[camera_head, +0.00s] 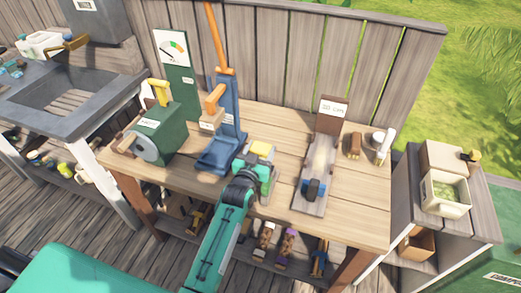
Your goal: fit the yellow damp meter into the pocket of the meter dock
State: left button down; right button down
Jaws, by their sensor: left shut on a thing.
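My left arm reaches up over the front of the wooden workbench. Its gripper (259,157) is shut on a small yellow thing (262,148), which looks like the damp meter; the gripper hides most of it. A grey surface shows beneath the gripper, and I cannot tell whether the meter touches anything. I cannot make out the meter dock's pocket for certain. A green upright board with a dial (173,50) stands at the back left of the bench. My right gripper is not in view.
A blue stand with an orange lever (222,140) is just left of the gripper. A green machine (167,135) with a yellow handle stands further left. A grey board with a tool (319,165) lies to the right. Bare bench top (360,205) shows at the front right.

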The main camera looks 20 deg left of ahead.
pick_arm(q)
jog(key=shift+f+b, duration=0.35)
jog(key=shift+f, duration=0.25)
jog(key=shift+f+b, duration=0.65)
jog(key=shift+f, duration=0.45)
jog(key=shift+c, duration=1.9)
grip_release()
jog(key=shift+s+f, duration=0.1)
jog(key=shift+s, duration=0.05)
jog(key=shift+s, duration=0.35)
jog(key=s+b, duration=0.2)
jog(key=s, duration=1.1)
jog(key=shift+a+b, duration=0.2)
jog(key=shift+b, duration=0.1)
